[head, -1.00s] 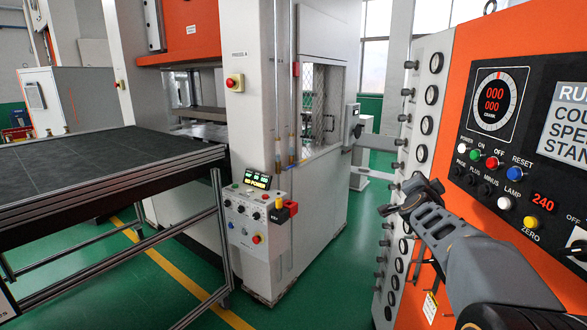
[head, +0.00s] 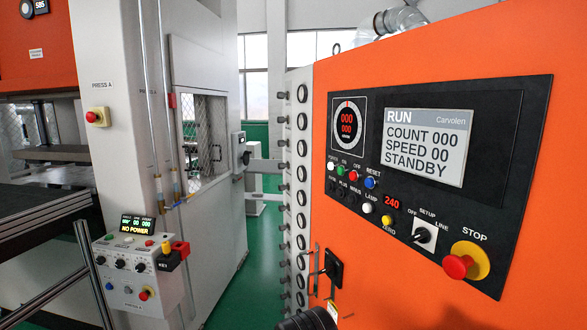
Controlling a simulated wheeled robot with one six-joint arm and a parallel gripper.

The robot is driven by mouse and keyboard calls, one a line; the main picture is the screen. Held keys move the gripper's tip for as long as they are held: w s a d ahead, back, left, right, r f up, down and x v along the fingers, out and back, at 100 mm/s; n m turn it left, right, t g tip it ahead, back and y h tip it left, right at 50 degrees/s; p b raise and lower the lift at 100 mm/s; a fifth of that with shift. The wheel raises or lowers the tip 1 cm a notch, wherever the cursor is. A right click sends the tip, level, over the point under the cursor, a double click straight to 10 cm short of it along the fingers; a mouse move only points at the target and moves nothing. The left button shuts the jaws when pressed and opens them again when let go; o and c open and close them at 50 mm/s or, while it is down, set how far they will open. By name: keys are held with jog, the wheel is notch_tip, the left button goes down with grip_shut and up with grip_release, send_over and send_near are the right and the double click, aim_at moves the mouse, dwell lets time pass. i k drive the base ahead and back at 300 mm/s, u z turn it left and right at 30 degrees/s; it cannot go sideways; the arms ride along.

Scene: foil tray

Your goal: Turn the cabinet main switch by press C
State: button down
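No label reading press C is legible. A grey switch box (head: 240,152) with a black handle stands beyond the white press, left of the orange machine. A black handle-like part (head: 334,268) shows low on the orange machine's left edge, above a small label; I cannot tell what it is. Only a dark rounded piece of my arm shows at the bottom edge. My gripper is not recognisable in this view.
The orange machine (head: 430,270) fills the right, with a black control panel (head: 350,225) and a red STOP button (head: 458,266). Press A (head: 120,50) and its control box (head: 135,270) stand left. Green floor (head: 232,300) lies between them.

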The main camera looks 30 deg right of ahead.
aim_at(329, 269)
jog(key=z, duration=1.15)
jog(key=k, duration=0.3)
jog(key=u, duration=1.2)
jog(key=i, duration=0.75)
jog(key=u, duration=0.1)
